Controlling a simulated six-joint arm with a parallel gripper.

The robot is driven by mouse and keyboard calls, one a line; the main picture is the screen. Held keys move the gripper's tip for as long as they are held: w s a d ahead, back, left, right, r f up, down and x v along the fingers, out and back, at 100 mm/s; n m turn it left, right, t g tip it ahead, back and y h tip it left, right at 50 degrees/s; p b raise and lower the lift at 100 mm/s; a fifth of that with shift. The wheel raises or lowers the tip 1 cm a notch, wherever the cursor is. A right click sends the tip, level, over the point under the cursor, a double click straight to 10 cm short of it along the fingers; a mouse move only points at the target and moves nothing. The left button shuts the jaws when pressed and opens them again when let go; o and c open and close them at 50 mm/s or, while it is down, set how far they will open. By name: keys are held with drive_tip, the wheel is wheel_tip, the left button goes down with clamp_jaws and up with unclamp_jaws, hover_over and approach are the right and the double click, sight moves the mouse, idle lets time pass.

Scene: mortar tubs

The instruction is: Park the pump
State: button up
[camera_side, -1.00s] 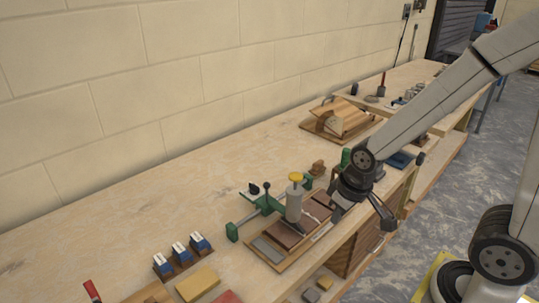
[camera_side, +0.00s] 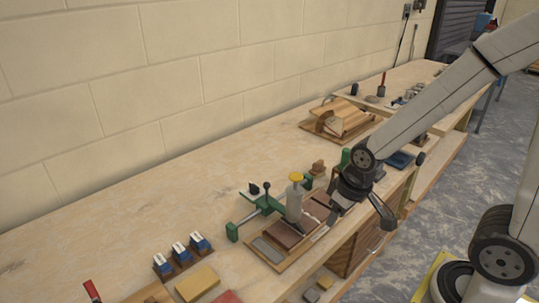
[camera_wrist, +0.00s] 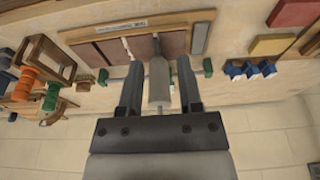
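The pump (camera_side: 294,205), as I take it, is a grey-white cylinder with a yellow top, upright in the side view. It stands beside a green-ended bar frame (camera_side: 232,232), over a wooden tray (camera_side: 268,262) of brown tiles. In the wrist view a grey cylinder with a thin tip, apparently the pump (camera_wrist: 158,82), shows between my two fingers with a gap on each side. My gripper (camera_wrist: 159,75) is open and empty. In the side view my gripper (camera_side: 362,208) is to the right of the pump, apart from it in the picture; depth is unclear.
Three blue-and-white items (camera_side: 180,252) stand in a row at the front left, near a yellow block (camera_side: 198,283). A wooden stand (camera_side: 340,120) is farther back. A plain wall lies behind the bench. Bare bench top (camera_side: 150,215) is free at the left.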

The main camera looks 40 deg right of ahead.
drive_tip(key=shift+w+v, duration=0.55)
drive_tip(key=shift+v, duration=1.9)
drive_tip(key=w+n, duration=0.2)
drive_tip(key=w, duration=0.2)
drive_tip(key=w+r+n, duration=0.1)
drive_tip(key=w+n, duration=0.2)
drive_tip(key=w, duration=0.1)
drive_tip(key=w+r+n+g, duration=0.1)
drive_tip(key=w+n, duration=0.1)
drive_tip(key=w, duration=0.3)
drive_tip(key=shift+w+d+n, duration=0.1)
drive_tip(key=shift+d+n, duration=0.25)
drive_tip(key=shift+n, duration=0.05)
drive_tip(key=w+f+n+g, duration=0.1)
drive_tip(key=w+n, duration=0.5)
drive_tip(key=w, duration=0.3)
drive_tip(key=n, duration=0.2)
hover_over(267, 189)
drive_tip(key=shift+g, duration=0.3)
drive_tip(key=shift+w+d+f, duration=0.1)
drive_tip(key=shift+w+f, duration=0.05)
drive_tip(key=shift+f, duration=0.9)
drive_tip(key=shift+w+d+f, duration=0.1)
drive_tip(key=shift+f, duration=0.95)
drive_tip(key=shift+w+d+f, duration=0.1)
drive_tip(key=shift+w+f, duration=0.05)
drive_tip(key=shift+f, duration=0.9)
drive_tip(key=shift+f, duration=0.1)
drive_tip(key=shift+f, duration=3.8)
